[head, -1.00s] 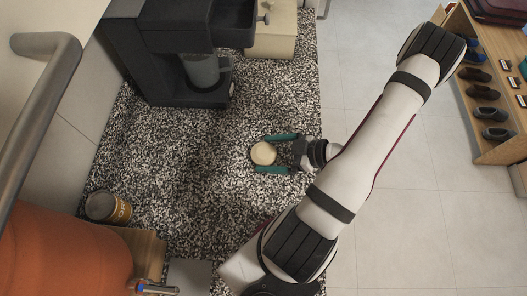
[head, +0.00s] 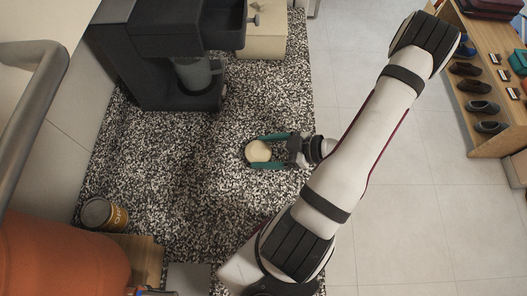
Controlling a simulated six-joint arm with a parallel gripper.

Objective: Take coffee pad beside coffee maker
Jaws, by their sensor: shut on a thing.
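The coffee pad (head: 258,151) is a small round cream disc on or just above the black-and-white speckled counter (head: 190,150). My gripper (head: 268,151) comes from the right, with its two teal fingers on the pad's far and near sides. It is shut on the pad. Whether the pad touches the counter cannot be told from this view. The dark coffee maker (head: 160,50) stands at the upper left, with a grey cup (head: 195,74) under its spout.
A brown can (head: 103,214) stands at the lower left, by a wooden block and a large orange vessel (head: 60,255). A cream box (head: 265,38) is right of the coffee maker. A shoe shelf (head: 490,90) stands far right. The counter's middle is clear.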

